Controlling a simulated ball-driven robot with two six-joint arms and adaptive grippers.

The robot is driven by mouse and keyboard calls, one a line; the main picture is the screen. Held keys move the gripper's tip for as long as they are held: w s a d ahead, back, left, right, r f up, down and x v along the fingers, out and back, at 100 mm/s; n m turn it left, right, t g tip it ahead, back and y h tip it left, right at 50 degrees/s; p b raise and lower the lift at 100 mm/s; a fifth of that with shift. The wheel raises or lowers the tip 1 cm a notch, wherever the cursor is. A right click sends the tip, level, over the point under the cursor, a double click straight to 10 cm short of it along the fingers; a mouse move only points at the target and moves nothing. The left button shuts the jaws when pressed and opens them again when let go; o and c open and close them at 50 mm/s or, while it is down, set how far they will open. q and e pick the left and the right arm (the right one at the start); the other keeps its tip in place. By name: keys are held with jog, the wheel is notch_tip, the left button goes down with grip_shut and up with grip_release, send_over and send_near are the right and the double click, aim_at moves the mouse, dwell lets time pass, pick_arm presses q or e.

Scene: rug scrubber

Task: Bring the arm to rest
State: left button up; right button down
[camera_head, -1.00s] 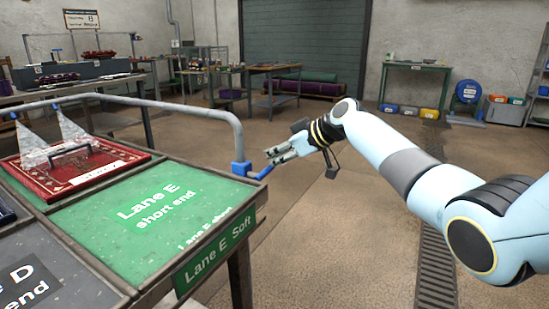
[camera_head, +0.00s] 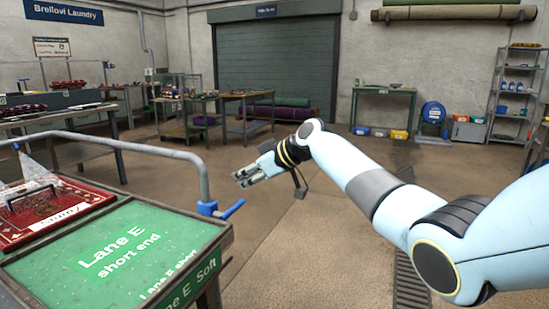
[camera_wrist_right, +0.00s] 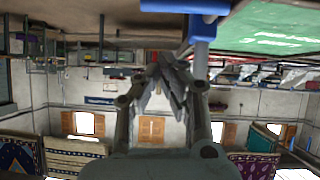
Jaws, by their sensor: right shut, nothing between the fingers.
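My right arm reaches in from the right in the head view. Its gripper (camera_head: 240,180) is in the air over the floor, to the right of the work table's rail end, apart from everything. The gripper is shut and empty. It also shows shut in the right wrist view (camera_wrist_right: 168,62), where the room appears upside down. The blue rail fitting with a lever (camera_head: 222,209) is just below and left of the gripper; it shows near the fingers in the wrist view (camera_wrist_right: 198,8). My left gripper is not in view.
Open floor (camera_head: 290,235) lies beneath my arm. A green table (camera_head: 384,91) and shelf stand far off.

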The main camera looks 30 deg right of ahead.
jog(key=v, duration=0.9)
jog(key=s+f+m+g+h, duration=0.1)
jog(key=s+f+m+g, duration=0.1)
jog(key=s+f, duration=0.85)
jog(key=s+f+m+g+h, duration=0.15)
jog(key=s+f, duration=0.45)
jog(key=f, duration=0.9)
jog(key=s+f+m+g, duration=0.1)
jog(key=s+f+g, duration=0.2)
jog(key=s+f, duration=0.8)
jog(key=s+f+m+h, duration=0.1)
jog(key=s+f, duration=0.5)
jog(key=s, duration=0.5)
jog(key=s+f+m+g+h, duration=0.1)
jog(key=s+f+h, duration=0.1)
jog(key=s+f, duration=0.5)
jog(key=s+f+m+g+h, duration=0.1)
jog(key=s+f, duration=0.5)
jog(key=s, duration=1.1)
jog(key=shift+s+f+h+p, duration=0.2)
jog(key=shift+f+h+p, duration=0.05)
jog(key=shift+h+p, duration=0.1)
jog(key=shift+d, duration=0.15)
